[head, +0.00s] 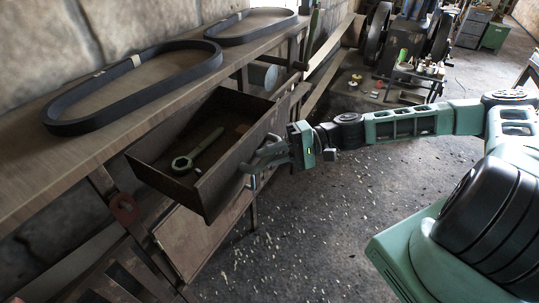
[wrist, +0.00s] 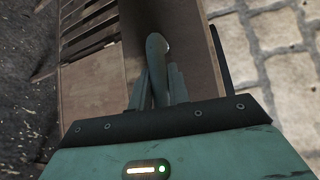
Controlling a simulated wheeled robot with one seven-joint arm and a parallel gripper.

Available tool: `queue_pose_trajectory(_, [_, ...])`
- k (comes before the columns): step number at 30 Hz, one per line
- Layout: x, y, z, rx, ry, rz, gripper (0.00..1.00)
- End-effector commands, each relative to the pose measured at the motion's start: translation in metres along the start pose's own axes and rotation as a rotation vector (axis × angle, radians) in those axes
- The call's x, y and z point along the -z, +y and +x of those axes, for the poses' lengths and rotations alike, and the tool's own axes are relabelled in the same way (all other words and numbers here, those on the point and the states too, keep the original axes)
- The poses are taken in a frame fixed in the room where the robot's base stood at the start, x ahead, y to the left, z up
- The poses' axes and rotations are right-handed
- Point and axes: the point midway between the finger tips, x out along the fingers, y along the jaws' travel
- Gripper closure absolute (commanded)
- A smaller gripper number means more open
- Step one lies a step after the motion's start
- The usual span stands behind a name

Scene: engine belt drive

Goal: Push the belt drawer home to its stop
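The belt drawer (head: 208,192) is a dark, open-topped box pulled out from under the bench, and a ring-ended wrench (head: 196,153) lies inside. My gripper (head: 256,161) is at the drawer's front face, on its right side, coming from the right.
The wooden bench (head: 45,170) above the drawer carries two black belts, one nearer (head: 135,85) and one farther (head: 250,26). A red tag-like part (head: 124,208) is on the bench frame. Machinery (head: 405,45) stands at the back. The floor (head: 330,225) in front is open, with scattered pale chips.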

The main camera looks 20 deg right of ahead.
Motion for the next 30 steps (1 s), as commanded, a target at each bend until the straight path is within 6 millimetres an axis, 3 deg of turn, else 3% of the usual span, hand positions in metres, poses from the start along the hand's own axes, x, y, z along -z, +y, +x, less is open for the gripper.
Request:
queue_pose_trajectory(5, [0.005, -0.001, 0.005, -0.001, 0.0, 0.0, 1.0])
queue_pose_trajectory(11, [0.024, -0.006, 0.025, -0.001, -0.002, -0.001, 1.0])
queue_pose_trajectory(21, [0.081, -0.02, 0.082, -0.001, 0.0, -0.002, 1.0])
queue_pose_trajectory(30, [0.121, -0.032, 0.12, -0.001, 0.003, -0.001, 1.0])
